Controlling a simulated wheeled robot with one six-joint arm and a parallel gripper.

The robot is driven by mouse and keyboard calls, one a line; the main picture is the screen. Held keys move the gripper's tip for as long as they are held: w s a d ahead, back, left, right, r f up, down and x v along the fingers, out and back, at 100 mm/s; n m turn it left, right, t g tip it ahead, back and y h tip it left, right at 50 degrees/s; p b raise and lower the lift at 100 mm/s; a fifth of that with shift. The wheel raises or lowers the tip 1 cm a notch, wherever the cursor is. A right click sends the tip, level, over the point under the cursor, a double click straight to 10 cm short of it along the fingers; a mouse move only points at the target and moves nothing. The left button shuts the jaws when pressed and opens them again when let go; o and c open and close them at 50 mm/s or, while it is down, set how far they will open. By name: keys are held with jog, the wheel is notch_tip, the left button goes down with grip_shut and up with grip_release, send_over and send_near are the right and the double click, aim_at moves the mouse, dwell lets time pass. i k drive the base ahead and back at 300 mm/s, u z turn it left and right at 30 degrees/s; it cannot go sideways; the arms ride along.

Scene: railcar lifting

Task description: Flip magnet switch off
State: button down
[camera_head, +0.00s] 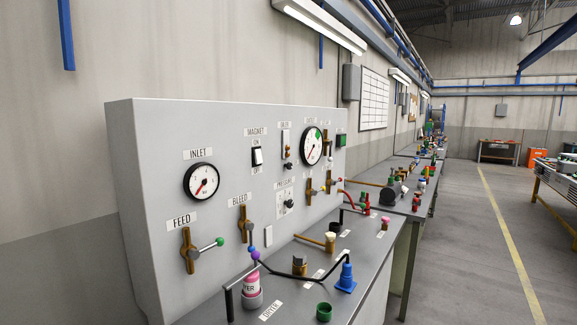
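The magnet switch (257,157) is a small rocker on the grey upright panel (150,165), under a label reading MAGNET. Its housing looks black, with a white rocker face showing over the lower part. Small markings sit above and below it. They are too small to read surely, and I cannot tell the switch's position. Nothing covers the switch. My gripper is not in view.
An INLET gauge (201,182) is left of the switch. FEED (191,251) and BLEED (246,226) valves sit below. A bench top with a black bar (290,279), pink bottle (252,286) and blue fitting (346,279) juts out in front. The floor (465,260) at right is clear.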

aim_at(258, 156)
jog(key=z, duration=0.9)
jog(key=k, duration=1.1)
jog(key=z, duration=0.65)
jog(key=i, duration=1.5)
jog(key=u, duration=1.55)
jog(key=i, duration=1)
jog(key=u, duration=1.15)
